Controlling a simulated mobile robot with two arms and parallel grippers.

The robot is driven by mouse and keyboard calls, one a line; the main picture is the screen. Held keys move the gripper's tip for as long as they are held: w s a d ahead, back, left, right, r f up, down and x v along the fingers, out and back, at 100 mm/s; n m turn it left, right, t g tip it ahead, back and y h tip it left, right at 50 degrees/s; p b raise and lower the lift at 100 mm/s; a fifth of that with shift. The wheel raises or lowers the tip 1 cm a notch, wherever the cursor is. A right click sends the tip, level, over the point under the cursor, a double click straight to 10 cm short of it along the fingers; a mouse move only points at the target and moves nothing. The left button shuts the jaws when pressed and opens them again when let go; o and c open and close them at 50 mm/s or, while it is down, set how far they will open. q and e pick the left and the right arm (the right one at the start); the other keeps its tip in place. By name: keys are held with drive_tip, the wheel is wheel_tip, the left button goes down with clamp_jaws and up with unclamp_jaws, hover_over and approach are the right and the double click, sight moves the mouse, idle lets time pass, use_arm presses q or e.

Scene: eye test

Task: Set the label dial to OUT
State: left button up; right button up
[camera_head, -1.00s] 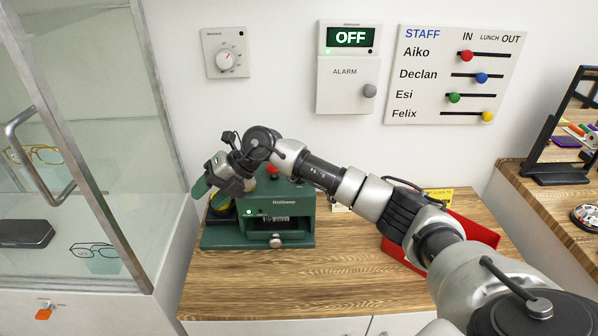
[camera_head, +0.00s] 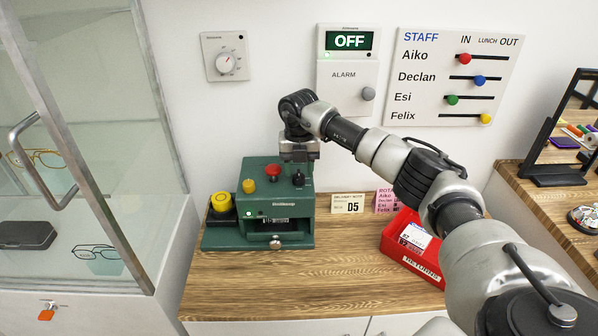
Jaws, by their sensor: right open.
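A green label machine (camera_head: 279,200) stands on the wooden counter. On its top are a yellow knob (camera_head: 248,186), a red knob (camera_head: 272,170) and a small black knob (camera_head: 298,178). Its front has a dark window (camera_head: 275,221) with tiny print and a silver knob (camera_head: 276,242). Which part is the label dial, and any OUT mark on the machine, I cannot make out. My right gripper (camera_head: 299,158) is open and points down over the machine's right rear top, just above the black knob. Whether it touches is unclear. My left gripper is out of view.
A delivery card (camera_head: 347,203), pink rota card (camera_head: 386,201) and red returns tray (camera_head: 412,245) stand to the right. A glass cabinet (camera_head: 95,150) bounds the left. The wall holds a dial (camera_head: 225,62), alarm box (camera_head: 347,88) and staff board (camera_head: 450,75).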

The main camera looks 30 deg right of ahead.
drive_tip(key=shift+f, duration=1.15)
drive_tip(key=c, duration=0.6)
drive_tip(key=shift+c, duration=0.2)
